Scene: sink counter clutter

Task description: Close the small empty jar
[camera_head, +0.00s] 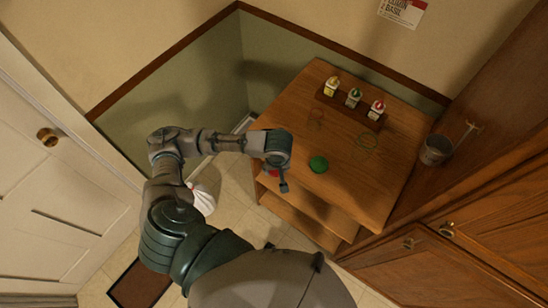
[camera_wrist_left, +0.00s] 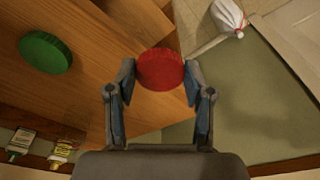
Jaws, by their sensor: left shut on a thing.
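My left gripper (camera_head: 277,178) is at the left edge of the wooden table. In the left wrist view its two fingers (camera_wrist_left: 160,82) are shut on a round red lid (camera_wrist_left: 160,68), which has a ridged rim. The red lid (camera_head: 272,173) shows only partly in the head view, beneath the gripper. A green lid (camera_head: 318,164) lies on the tabletop to the right of the gripper; it also shows in the left wrist view (camera_wrist_left: 45,52). Two faint round outlines, one greenish (camera_head: 366,142) and one reddish (camera_head: 316,116), may be clear jars. My right gripper is not in view.
A dark wooden rack (camera_head: 349,106) with several small bottles stands at the table's back. A metal cup (camera_head: 436,150) is at the right, by the wooden cabinet. A white bag (camera_head: 203,198) is on the floor at left. The table (camera_head: 370,190) is mostly clear in front.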

